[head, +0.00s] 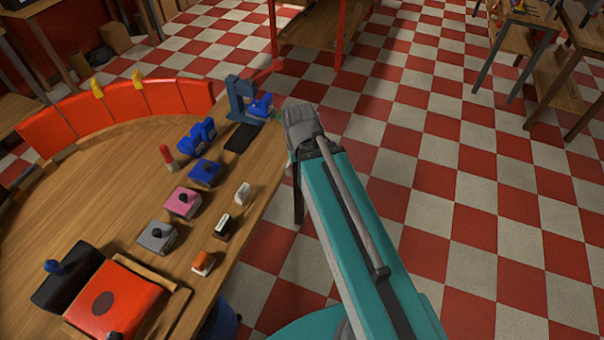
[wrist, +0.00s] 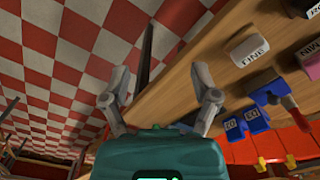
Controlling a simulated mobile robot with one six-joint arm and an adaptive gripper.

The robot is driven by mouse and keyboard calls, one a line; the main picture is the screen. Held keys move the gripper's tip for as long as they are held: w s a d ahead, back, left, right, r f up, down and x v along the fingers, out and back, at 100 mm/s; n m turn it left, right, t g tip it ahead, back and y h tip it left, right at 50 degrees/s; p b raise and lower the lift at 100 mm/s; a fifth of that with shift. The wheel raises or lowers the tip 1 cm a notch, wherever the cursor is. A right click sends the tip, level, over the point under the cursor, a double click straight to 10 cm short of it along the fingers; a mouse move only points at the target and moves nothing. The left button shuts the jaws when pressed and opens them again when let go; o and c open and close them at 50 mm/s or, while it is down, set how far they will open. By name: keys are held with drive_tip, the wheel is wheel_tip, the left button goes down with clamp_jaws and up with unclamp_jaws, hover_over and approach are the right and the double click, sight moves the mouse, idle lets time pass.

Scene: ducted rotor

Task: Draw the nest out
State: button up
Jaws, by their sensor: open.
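I cannot tell for sure which thing is the nest. A blue-grey upright stand (head: 238,97) with a bright blue piece (head: 260,104) stands at the table's far right edge in the head view, just left of my arm's end. My gripper (wrist: 160,78) is open and empty in the wrist view, its two grey fingers spread over the table's edge and the floor. A bright blue numbered block (head: 197,136) stands left of a dark flat pad (head: 240,137); blue numbered parts (wrist: 245,124) also show in the wrist view.
The wooden table (head: 120,205) carries a blue stamp-like block (head: 205,172), a pink one (head: 182,202), a grey one (head: 156,236), small labelled blocks (head: 243,193) and a red pad (head: 115,298). Red panels (head: 110,108) line its far edge. Checkered floor (head: 440,170) lies open at right.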

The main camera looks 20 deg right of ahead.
idle(0.3)
drive_tip(key=w+d+f+m+t+y+b, duration=0.1)
drive_tip(key=w+f+m+t+y+b, duration=0.2)
drive_tip(key=w+m+b, duration=0.4)
drive_tip(key=w+d+f+m+t+y+b, duration=0.1)
drive_tip(key=w+f+m+y+b, duration=0.2)
drive_tip(key=w+f+m+b, duration=0.45)
drive_tip(key=w+d+m+t+y+b, duration=0.1)
drive_tip(key=w+d+m+t+b, duration=0.2)
drive_tip(key=w+d+m, duration=0.2)
drive_tip(key=w+d+m+t+y+b, duration=0.2)
drive_tip(key=w+d+m+b, duration=0.2)
drive_tip(key=w+m, duration=0.6)
drive_tip(key=shift+w+d+r+t, duration=0.2)
drive_tip(key=shift+w+d+t, duration=0.3)
drive_tip(key=shift+d, duration=0.6)
drive_tip(key=shift+w+f, duration=0.1)
